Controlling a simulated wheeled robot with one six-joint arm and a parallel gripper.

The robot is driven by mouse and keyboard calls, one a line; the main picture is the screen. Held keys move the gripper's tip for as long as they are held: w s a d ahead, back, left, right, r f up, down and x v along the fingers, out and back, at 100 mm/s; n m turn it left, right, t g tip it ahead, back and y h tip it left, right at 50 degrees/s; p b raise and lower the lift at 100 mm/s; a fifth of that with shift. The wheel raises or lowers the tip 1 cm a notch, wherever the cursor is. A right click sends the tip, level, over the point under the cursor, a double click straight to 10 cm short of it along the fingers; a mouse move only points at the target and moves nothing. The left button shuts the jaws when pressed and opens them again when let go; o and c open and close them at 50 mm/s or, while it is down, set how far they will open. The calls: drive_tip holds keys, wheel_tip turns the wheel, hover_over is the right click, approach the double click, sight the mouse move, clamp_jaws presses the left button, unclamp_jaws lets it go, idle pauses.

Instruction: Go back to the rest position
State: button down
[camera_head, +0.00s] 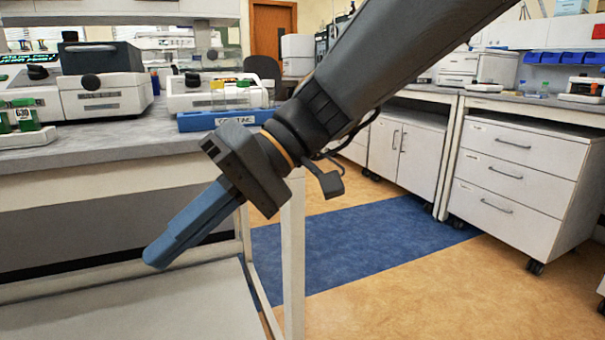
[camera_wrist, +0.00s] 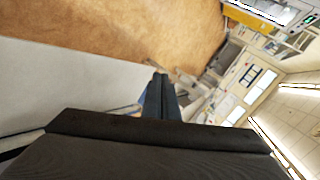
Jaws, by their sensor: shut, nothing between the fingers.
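My gripper (camera_head: 158,252) hangs at the lower left of the head view, its blue-grey fingers pointing down and to the left. The fingers are together and hold nothing. They are in the air in front of the lab bench (camera_head: 120,150), over a lower white surface (camera_head: 140,305). In the wrist view the gripper fingers (camera_wrist: 160,85) show closed at the middle, past the dark gripper body.
On the bench are a blue rack (camera_head: 215,121) labelled on its front, a white instrument (camera_head: 100,95) and a holder with green-capped tubes (camera_head: 25,125). A white drawer cabinet (camera_head: 515,180) stands right. The floor (camera_head: 400,270) between is clear.

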drive_tip(key=s+d+f+m+t+h+b, duration=0.1)
drive_tip(key=d+f+m+t+h+b, duration=0.2)
drive_tip(key=d+f, duration=0.55)
drive_tip(key=s+d+f+m+t+h+b, duration=0.1)
drive_tip(key=d+f+t+h, duration=0.3)
drive_tip(key=f, duration=0.8)
drive_tip(key=d+r+m+h+p, duration=0.1)
drive_tip(key=d+r+m+p, duration=0.2)
drive_tip(key=d+r+p, duration=0.7)
drive_tip(key=d+r+m+g+h+p, duration=0.1)
drive_tip(key=d+r+m+p, duration=0.1)
drive_tip(key=d+r+p, duration=0.9)
wheel_tip(320, 180, up, 6)
drive_tip(key=p, duration=1.5)
drive_tip(key=shift+d+m+h, duration=0.25)
drive_tip(key=shift+m+h, duration=0.05)
drive_tip(key=shift+m, duration=0.1)
